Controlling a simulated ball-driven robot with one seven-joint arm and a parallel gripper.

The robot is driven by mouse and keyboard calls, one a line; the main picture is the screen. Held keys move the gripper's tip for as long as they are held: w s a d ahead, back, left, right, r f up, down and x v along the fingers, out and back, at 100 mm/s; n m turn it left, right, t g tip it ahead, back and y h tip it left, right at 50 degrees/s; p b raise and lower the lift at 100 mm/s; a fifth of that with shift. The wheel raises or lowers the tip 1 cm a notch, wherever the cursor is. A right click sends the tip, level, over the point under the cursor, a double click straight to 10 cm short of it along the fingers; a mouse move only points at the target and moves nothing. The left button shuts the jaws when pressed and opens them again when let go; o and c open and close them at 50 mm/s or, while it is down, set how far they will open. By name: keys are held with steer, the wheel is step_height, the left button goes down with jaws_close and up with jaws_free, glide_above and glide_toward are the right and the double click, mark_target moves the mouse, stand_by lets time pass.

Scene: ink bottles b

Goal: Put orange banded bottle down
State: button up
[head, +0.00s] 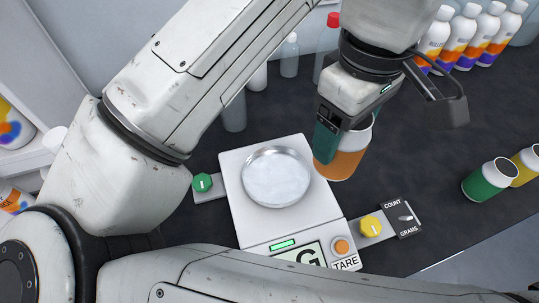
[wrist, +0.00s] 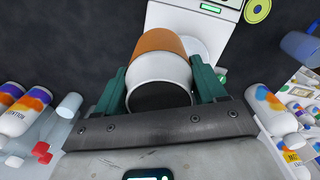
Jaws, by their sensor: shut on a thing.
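The orange banded bottle (head: 346,160) is to the right of the scale's dish in the head view, partly hidden behind my gripper. My gripper (head: 328,145) is shut on it. In the wrist view the bottle (wrist: 158,62) sits between the two green fingers of my gripper (wrist: 160,85), its orange band away from me and its white part with a dark round opening toward me. I cannot tell whether its base touches the dark counter.
A white scale (head: 235,195) with a round metal dish (head: 277,177) stands beside the bottle. A green banded bottle (head: 487,181) and a yellow one (head: 528,165) stand at the right. Several white bottles (head: 468,38) line the back right. Dark counter (head: 420,130) between is clear.

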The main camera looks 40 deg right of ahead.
steer(key=shift+w+a+f+b, duration=0.15)
steer(key=shift+w+a+f, duration=0.6)
steer(key=shift+w+f, duration=0.9)
steer(key=shift+w+a+f+b, duration=0.1)
steer(key=shift+w+a+f, duration=0.9)
steer(key=shift+f, duration=1.05)
steer(key=shift+w+a+f+b, duration=0.15)
steer(key=shift+w+a+f, duration=0.35)
steer(key=shift+w+f, duration=1.25)
steer(key=shift+s+f, duration=0.15)
steer(key=shift+f, duration=0.05)
steer(key=o, duration=1.2)
step_height(320, 180, up, 12)
steer(key=shift+r+p, duration=0.15)
steer(key=shift+p, duration=0.25)
